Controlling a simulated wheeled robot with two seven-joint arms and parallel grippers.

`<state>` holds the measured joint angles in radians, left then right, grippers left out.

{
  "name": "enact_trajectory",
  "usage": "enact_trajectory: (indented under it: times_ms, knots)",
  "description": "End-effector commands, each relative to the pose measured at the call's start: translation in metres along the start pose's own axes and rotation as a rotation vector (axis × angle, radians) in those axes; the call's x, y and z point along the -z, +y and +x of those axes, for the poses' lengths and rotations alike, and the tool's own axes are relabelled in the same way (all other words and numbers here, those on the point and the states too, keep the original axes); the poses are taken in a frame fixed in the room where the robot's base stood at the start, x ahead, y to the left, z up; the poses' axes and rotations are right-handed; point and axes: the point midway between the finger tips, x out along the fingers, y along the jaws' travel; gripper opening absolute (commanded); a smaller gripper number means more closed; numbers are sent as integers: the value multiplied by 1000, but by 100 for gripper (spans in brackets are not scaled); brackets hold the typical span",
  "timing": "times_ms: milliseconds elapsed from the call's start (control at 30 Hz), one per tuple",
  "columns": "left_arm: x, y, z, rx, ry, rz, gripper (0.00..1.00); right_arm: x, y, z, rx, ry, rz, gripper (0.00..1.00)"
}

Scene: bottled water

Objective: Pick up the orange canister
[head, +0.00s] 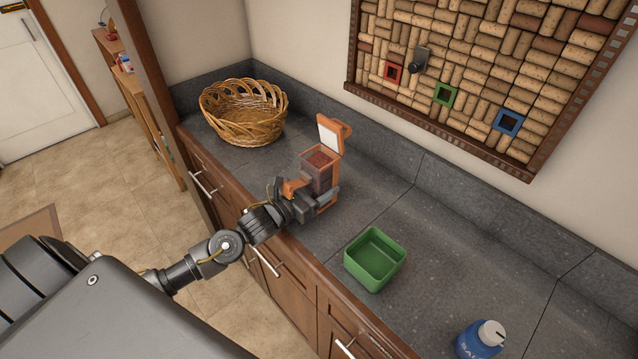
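The orange canister (320,160) stands upright on the grey counter, near its front edge. It has clear sides, dark reddish-brown contents and an orange-framed white lid that is tipped open at the back. My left gripper (318,191) is at the canister's lower front left, with its fingers at the canister's body. The fingers hide part of the lower body, and I cannot tell whether they press on it. I cannot see a clear gap under the canister. My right gripper is not in view.
A wicker basket (243,112) stands at the back left of the counter. A green open box (375,260) is to the right of the canister, and a blue bottle (478,342) with a white cap is at the lower right. A cork board (480,75) hangs on the wall behind.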

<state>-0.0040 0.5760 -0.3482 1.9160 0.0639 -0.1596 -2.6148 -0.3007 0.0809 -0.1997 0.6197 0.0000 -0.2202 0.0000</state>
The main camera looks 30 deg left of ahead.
Motion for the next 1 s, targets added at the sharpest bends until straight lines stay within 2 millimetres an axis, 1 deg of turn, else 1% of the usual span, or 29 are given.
enact_trajectory:
  times_ms: [367, 600, 767, 1000]
  knots:
    - [-12, 1, 1, 0, -7, 1, 19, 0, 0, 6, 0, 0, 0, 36]
    - [-30, 0, 0, 1, -8, 2, 19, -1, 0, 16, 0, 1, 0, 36]
    - [-44, 3, -11, 0, -5, 3, 19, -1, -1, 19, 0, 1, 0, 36]
    - [-70, 8, -32, 2, -5, 4, 19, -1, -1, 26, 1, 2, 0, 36]
